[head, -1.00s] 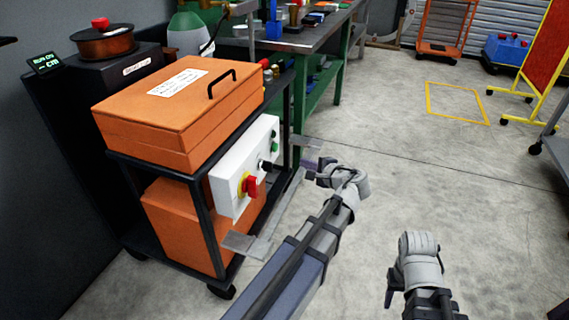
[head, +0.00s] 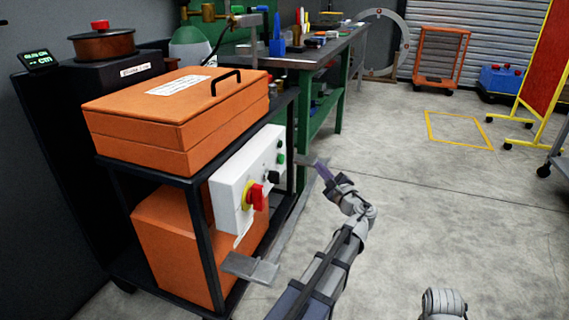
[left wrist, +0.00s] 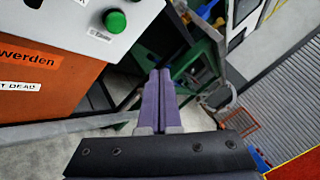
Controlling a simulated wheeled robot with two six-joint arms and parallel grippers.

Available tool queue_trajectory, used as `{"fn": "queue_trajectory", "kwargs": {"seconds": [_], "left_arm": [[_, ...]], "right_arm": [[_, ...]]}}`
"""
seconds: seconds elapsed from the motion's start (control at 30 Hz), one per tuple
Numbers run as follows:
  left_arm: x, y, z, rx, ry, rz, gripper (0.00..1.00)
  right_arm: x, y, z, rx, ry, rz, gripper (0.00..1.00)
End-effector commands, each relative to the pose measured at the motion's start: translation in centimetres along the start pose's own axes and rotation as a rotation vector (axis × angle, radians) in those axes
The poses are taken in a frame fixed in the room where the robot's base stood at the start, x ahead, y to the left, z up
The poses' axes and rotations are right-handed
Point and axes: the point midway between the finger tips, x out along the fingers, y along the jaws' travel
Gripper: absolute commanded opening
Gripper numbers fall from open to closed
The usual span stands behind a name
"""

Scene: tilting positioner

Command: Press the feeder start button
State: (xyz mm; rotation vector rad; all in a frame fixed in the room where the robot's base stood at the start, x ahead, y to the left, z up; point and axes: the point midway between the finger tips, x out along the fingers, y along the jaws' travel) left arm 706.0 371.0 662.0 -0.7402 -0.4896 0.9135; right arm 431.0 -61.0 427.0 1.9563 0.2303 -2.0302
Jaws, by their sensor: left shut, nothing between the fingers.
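A white control panel (head: 232,203) is mounted on the side of the black cart. It carries a red and yellow switch (head: 256,196), a black knob (head: 273,177) and green buttons (head: 281,159) toward its far end. In the left wrist view one round green button (left wrist: 114,20) shows at the upper left, with a small label (left wrist: 99,35) under it that is too small to read surely. My left gripper (head: 322,169) is shut and empty, to the right of the panel and apart from it. Its purple fingers (left wrist: 160,75) point past the button's right side. My right gripper is out of view.
An orange box (head: 180,115) sits on the black cart, another orange case (head: 170,250) below. A grey plate (head: 250,268) juts out low beside the cart. A green workbench (head: 328,100) stands behind.

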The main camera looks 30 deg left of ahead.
Motion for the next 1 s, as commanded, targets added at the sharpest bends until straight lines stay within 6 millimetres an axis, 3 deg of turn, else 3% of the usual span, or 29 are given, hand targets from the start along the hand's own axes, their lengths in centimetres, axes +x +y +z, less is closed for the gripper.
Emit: {"fn": "queue_trajectory", "kwargs": {"seconds": [0.27,1.0], "left_arm": [[0.3,0.3,0.3,-0.002,-0.001,0.002,0.0],[5.8,4.3,4.2,-0.003,0.001,0.002,0.0]], "right_arm": [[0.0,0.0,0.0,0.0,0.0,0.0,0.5],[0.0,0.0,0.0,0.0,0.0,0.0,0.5]]}}
